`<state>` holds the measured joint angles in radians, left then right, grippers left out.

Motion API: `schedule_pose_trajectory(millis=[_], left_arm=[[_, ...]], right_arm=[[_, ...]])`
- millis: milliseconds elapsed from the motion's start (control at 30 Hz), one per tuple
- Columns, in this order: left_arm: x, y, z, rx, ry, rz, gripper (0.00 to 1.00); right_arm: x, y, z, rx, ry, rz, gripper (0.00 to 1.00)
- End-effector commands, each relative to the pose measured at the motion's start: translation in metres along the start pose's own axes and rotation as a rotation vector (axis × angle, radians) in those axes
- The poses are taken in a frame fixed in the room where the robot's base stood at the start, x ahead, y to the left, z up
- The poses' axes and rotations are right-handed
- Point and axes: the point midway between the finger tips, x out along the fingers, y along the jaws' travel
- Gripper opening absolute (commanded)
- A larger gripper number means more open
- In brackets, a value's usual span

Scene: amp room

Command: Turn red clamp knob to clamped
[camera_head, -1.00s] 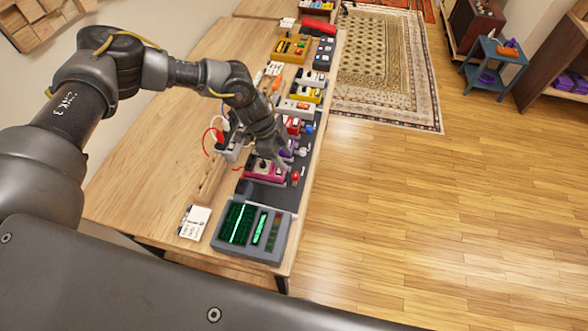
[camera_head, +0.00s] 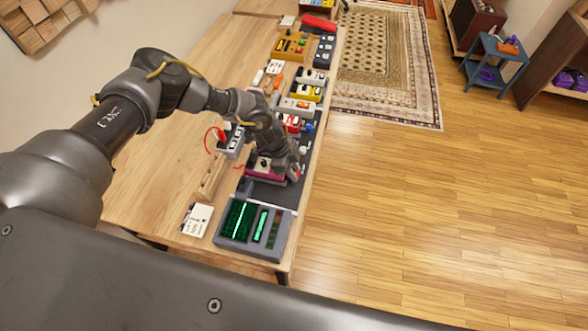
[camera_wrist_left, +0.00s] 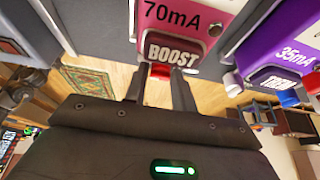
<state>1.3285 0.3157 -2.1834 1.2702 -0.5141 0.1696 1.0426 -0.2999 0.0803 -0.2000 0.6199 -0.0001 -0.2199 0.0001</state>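The pink pedal (camera_head: 263,172) stands in the row along the table's right edge. In the left wrist view its pink face (camera_wrist_left: 185,20) reads 70mA, with a dark BOOST switch (camera_wrist_left: 172,50). The red clamp knob (camera_head: 295,173) is at the pedal's right side, partly covered by my gripper. In the left wrist view a red part (camera_wrist_left: 158,92) shows between my two fingers. My left gripper (camera_head: 291,172) is over that side of the pedal; its fingers (camera_wrist_left: 160,88) stand apart on both sides of the red part. Contact is not clear. My right gripper is out of view.
A purple pedal (camera_wrist_left: 275,45) with a blue knob (camera_wrist_left: 288,98) is beside the pink one. A grey unit with green screens (camera_head: 252,228) stands at the near end. Several other pedals line the table's far part. The wood floor (camera_head: 420,210) at right is clear.

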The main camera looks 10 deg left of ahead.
Motion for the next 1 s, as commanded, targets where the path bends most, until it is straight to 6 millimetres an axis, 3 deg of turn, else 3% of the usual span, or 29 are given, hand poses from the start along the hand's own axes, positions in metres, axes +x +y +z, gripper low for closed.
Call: schedule_pose_trajectory(millis=[33, 200, 567, 1000], left_arm=[[0.0, 0.0, 0.0, 0.0, 0.0, 0.0, 0.19], [0.0, 0.0, 0.0, 0.0, 0.0, 0.0, 0.0], [0.003, -0.001, 0.001, 0.066, 0.0, 0.027, 0.0], [0.007, -0.004, 0.002, 0.403, 0.001, 0.164, 0.0]], right_arm=[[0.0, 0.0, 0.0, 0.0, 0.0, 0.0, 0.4], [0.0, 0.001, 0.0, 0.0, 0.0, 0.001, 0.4], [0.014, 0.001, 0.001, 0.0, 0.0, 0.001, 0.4], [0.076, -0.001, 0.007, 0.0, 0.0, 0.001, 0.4]])
